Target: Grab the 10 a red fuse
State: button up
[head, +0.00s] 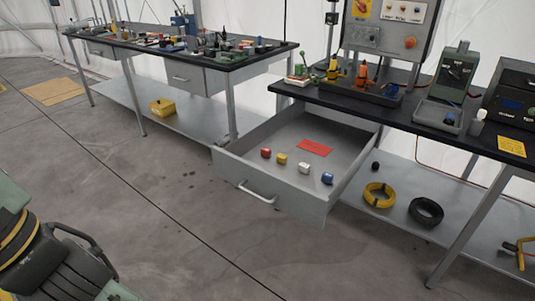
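The red fuse (266,153) is a small block with a pale part. It lies in the open grey drawer (265,202), on the left of a loose row. A yellow fuse (282,159), a white one (304,168) and a blue one (327,178) lie to its right in the same row, apart from each other. Ratings on the fuses are too small to read. I cannot make out my gripper in the head view, and nothing covers the red fuse.
A flat red label (315,147) lies behind the fuses. The drawer juts out below the black bench top (400,113), which carries several devices. Yellow (380,195) and black (426,212) coils lie on the lower shelf. The floor before the drawer is clear.

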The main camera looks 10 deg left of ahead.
aim_at(266, 152)
jog(key=u, duration=0.9)
jog(key=l+u, duration=1)
jog(key=k+l+u, duration=0.15)
jog(key=l, duration=0.25)
jog(key=k+l+u, duration=0.2)
jog(key=l, duration=0.2)
jog(key=k+l+u, duration=0.15)
jog(key=l, duration=0.25)
jog(key=k+l, duration=0.15)
jog(key=l, duration=0.25)
jog(key=k+l, duration=0.15)
jog(key=l, duration=0.2)
jog(key=k+l+u, duration=0.1)
jog(key=l, duration=0.3)
jog(key=k+l, duration=0.25)
jog(key=l, duration=0.15)
jog(key=k+l, duration=0.15)
jog(key=l, duration=0.2)
